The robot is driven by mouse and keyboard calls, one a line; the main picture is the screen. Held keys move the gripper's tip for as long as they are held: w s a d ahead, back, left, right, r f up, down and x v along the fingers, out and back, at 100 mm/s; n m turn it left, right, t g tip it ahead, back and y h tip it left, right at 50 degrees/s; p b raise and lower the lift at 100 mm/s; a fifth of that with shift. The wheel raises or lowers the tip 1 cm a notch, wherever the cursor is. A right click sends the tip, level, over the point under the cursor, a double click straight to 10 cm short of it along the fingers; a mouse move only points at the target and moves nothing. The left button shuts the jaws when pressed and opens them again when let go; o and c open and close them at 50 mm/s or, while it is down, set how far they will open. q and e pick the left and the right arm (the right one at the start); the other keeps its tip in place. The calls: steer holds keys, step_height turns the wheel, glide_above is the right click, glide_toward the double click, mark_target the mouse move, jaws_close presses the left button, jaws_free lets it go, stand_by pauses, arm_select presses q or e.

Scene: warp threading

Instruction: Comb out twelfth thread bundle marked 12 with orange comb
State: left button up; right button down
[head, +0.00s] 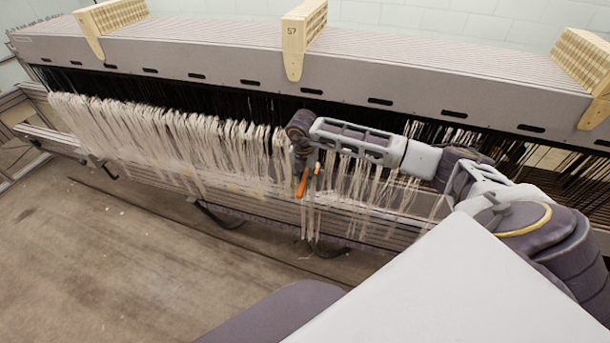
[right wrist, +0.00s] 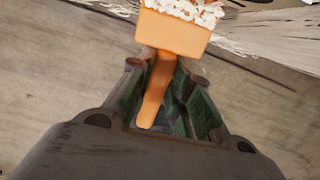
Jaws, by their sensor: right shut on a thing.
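The orange comb (head: 302,183) is in my right gripper (head: 306,165), in front of the hanging thread bundles. In the right wrist view the comb (right wrist: 172,35) shows its handle between the two fingers of my right gripper (right wrist: 160,85), with pale fibres along its toothed edge. White thread bundles (head: 180,140) hang in a long row from the loom, dense at left and thinner around and right of the comb. No number 12 can be read, so I cannot tell which bundle is the twelfth. My left gripper is not in view.
The long grey loom beam (head: 350,75) runs across the back, with wooden blocks (head: 296,45) on it. Dark heddles hang beneath it. A slatted beam (head: 350,235) lies below the threads. Bare floor (head: 120,260) is free at the lower left.

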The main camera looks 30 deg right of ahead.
steer(key=shift+f+b, duration=1.35)
steer(key=shift+f, duration=0.45)
steer(key=shift+w+d+f+b, duration=0.1)
steer(key=shift+d+f+b, duration=0.05)
steer(key=shift+f+b, duration=0.65)
steer(key=shift+d+f+b, duration=0.1)
steer(key=shift+f+b, duration=0.5)
steer(key=shift+f, duration=0.4)
